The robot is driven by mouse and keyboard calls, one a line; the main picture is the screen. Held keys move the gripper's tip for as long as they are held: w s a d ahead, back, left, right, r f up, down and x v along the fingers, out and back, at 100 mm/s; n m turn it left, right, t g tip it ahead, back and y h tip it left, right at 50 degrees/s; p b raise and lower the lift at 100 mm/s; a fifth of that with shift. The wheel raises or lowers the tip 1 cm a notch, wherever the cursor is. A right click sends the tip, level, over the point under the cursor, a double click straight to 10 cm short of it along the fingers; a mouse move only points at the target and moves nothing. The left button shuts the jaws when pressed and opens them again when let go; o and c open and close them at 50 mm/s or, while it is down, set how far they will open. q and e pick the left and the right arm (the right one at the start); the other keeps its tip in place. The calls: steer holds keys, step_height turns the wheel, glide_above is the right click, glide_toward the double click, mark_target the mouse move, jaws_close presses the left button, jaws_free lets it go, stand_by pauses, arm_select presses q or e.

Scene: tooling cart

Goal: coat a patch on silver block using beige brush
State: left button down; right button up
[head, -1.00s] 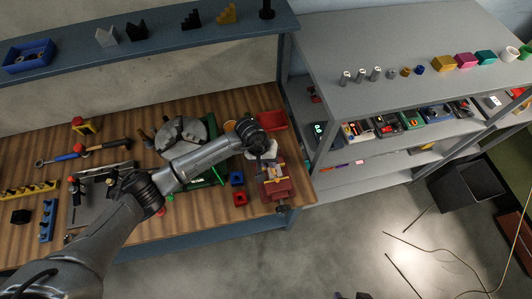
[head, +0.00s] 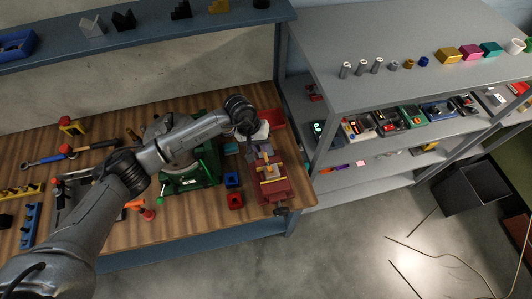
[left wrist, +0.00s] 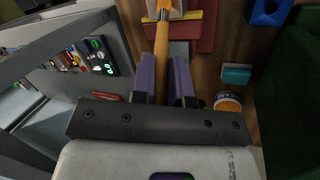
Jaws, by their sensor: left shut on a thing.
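My left gripper (head: 250,146) is over the right end of the wooden bench. In the left wrist view its purple fingers (left wrist: 163,80) are shut on the tan handle of the beige brush (left wrist: 161,48). The brush points away from the palm, toward the red vise (left wrist: 207,35); its pale head is at the picture's top edge. In the head view the brush (head: 265,157) reaches down over the red vise (head: 271,188). The silver block cannot be made out clearly at the vise, and contact with the brush cannot be told. My right gripper is out of view.
A round orange-rimmed pot (left wrist: 228,102) and a teal block (left wrist: 236,74) lie beside the gripper. Blue (head: 232,180) and red (head: 235,200) blocks stand left of the vise. A green machine (head: 190,178) is farther left. A grey shelf (head: 400,60) stands at right.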

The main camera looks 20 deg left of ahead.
arm_select(q)
step_height(320, 180, up, 3)
steer(key=shift+f, duration=0.15)
steer(key=shift+a+r+p, duration=0.1)
steer(key=shift+r+p, duration=0.25)
steer(key=shift+r, duration=0.4)
steer(key=shift+r+p, duration=0.5)
steer(key=shift+r, duration=1.5)
